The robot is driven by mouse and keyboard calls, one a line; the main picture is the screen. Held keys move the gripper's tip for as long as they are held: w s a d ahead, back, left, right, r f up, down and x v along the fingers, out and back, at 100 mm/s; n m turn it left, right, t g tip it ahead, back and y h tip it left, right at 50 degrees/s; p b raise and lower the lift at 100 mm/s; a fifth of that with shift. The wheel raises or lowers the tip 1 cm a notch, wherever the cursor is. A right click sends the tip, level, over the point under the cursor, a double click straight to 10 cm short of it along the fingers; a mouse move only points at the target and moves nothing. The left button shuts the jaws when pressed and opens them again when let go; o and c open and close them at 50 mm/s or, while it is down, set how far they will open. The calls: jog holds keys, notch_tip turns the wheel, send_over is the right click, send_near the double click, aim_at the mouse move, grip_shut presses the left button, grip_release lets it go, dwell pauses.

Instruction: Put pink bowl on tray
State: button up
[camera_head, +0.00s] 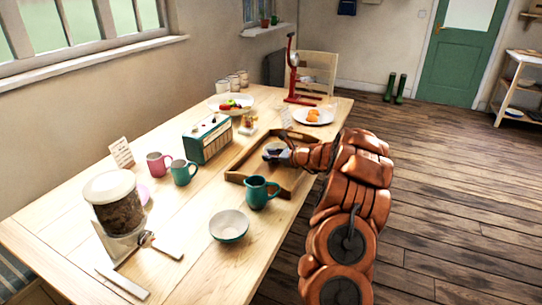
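The wooden tray (238,178) lies near the right side of the table, with a raised rim. My gripper (274,154) is low over the tray, reaching in from the right. Its fingers are small and grey here, and I cannot tell whether they are open or shut or hold something. I cannot make out a pink bowl. A bowl (229,227) with a pale inside and teal outside stands on the near table. A pink dish edge (143,194) shows behind the glass jar, mostly hidden, so its shape is unclear.
A teal mug (258,193) stands at the tray's near rim. A pink mug (157,164), another teal mug (182,173) and a green radio (207,139) stand left of the tray. A grinder-like jar (113,203) is near left. A plate of oranges (313,116) lies beyond.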

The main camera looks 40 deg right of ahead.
jog(key=shift+o, duration=0.2)
jog(key=shift+r, duration=0.15)
jog(key=v, duration=1.2)
